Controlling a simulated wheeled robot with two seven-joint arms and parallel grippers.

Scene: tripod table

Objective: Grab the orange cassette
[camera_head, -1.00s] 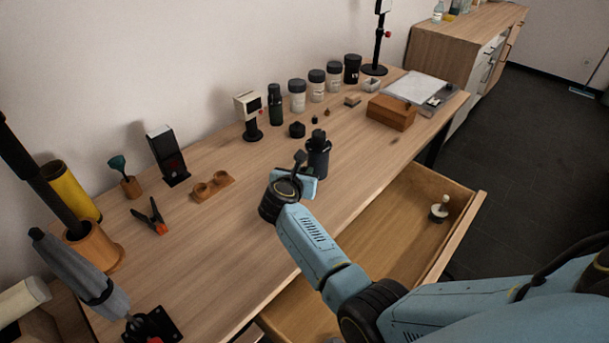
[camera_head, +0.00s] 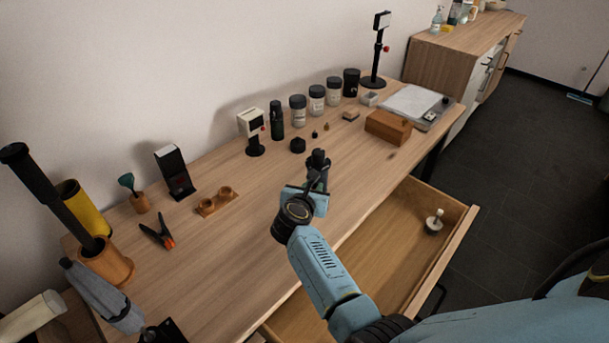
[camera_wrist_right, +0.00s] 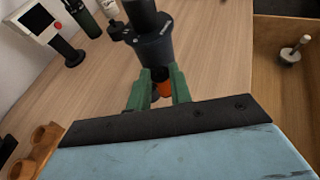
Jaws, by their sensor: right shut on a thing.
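The orange cassette (camera_wrist_right: 163,89) shows as a small orange patch between green fingertips in the right wrist view. My right gripper (camera_wrist_right: 158,90) is shut on it, one finger on each side. A dark grey, bottle-like thing (camera_wrist_right: 152,45) stands just beyond the fingertips; I cannot tell whether it touches the cassette. In the head view my right gripper (camera_head: 317,186) is over the table near its front edge, in front of that dark thing (camera_head: 318,162). The cassette is hidden there. My left gripper is not in view.
An open drawer (camera_head: 400,235) juts out below the table (camera_head: 235,255). A white display stand (camera_head: 252,128), dark bottle (camera_head: 276,120) and several jars (camera_head: 317,101) line the back. A brown box (camera_head: 388,126) stands right; a clamp (camera_head: 158,232) lies left.

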